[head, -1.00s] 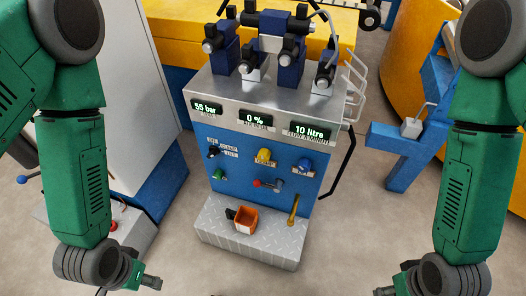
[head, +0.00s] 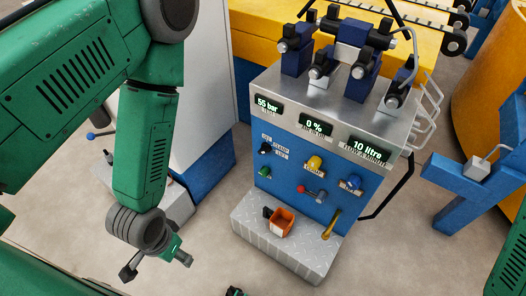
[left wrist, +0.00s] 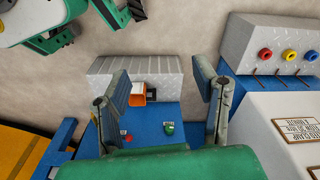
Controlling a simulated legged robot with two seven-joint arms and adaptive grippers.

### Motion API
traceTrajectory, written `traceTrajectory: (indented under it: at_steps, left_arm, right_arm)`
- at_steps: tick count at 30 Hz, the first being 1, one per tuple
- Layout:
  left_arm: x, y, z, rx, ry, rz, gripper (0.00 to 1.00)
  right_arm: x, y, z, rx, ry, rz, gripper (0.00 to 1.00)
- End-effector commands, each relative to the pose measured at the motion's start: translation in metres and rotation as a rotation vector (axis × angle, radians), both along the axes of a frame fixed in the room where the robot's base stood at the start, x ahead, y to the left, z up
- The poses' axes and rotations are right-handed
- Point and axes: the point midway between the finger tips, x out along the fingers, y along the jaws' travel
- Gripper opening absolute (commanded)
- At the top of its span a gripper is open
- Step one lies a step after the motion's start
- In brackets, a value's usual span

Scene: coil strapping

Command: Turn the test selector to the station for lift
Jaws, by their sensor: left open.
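The test selector (head: 265,148) is a small black knob at the upper left of the blue panel (head: 290,202), with OFF, CLAMP and LIFT labels around it. Which label it points at is too small to tell. My left gripper (head: 157,267) is open and empty, left of the machine and apart from it. In the left wrist view its two fingers (left wrist: 164,100) are spread, with the step and lower panel beyond them; the selector is not visible there. A green arm part at the top left of that view seems to be my right arm; its jaw state is unclear.
Bare floor lies between my left gripper and the machine.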

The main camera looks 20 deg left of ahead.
Motion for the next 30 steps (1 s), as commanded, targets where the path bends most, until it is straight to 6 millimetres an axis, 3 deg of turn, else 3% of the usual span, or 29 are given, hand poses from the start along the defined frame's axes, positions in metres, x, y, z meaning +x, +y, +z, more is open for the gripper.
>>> traceTrajectory:
  at_steps: [2,5,8,9,11,12,16,18,22,30]
  left_arm:
    - [0.003,-0.003,-0.004,-0.011,-0.013,0.002,0.57]
    - [0.028,-0.022,-0.031,-0.086,-0.101,0.02,0.57]
    - [0.088,-0.058,-0.076,-0.251,-0.3,0.079,0.57]
    - [0.12,-0.071,-0.091,-0.331,-0.406,0.117,0.57]
    - [0.167,-0.084,-0.106,-0.448,-0.574,0.181,0.57]
    - [0.196,-0.087,-0.111,-0.519,-0.685,0.226,0.57]
    - [0.266,-0.069,-0.109,-0.7,-1.012,0.344,0.57]
    - [0.287,-0.053,-0.103,-0.765,-1.144,0.382,0.57]
    - [0.305,-0.033,-0.092,-0.831,-1.283,0.414,0.57]
    - [0.335,-0.038,-0.086,-0.846,-1.314,0.414,0.57]
  right_arm:
    - [0.0,0.0,-0.002,0.0,0.0,0.0,0.53]
    - [0.0,0.0,-0.016,0.0,0.0,0.0,0.53]
    - [0.0,0.0,-0.044,0.0,0.0,0.0,0.53]
    - [0.0,0.0,-0.057,0.0,0.0,0.0,0.53]
    - [-0.001,0.0,-0.075,0.0,0.001,0.0,0.53]
    - [-0.001,0.0,-0.087,0.0,0.001,0.0,0.53]
    - [-0.001,0.0,-0.115,0.0,0.001,0.0,0.53]
    - [-0.001,0.0,-0.125,0.0,0.001,0.0,0.53]
    - [-0.001,0.0,-0.132,0.0,0.0,0.0,0.53]
    - [0.0,0.0,-0.141,0.0,0.0,0.0,0.53]
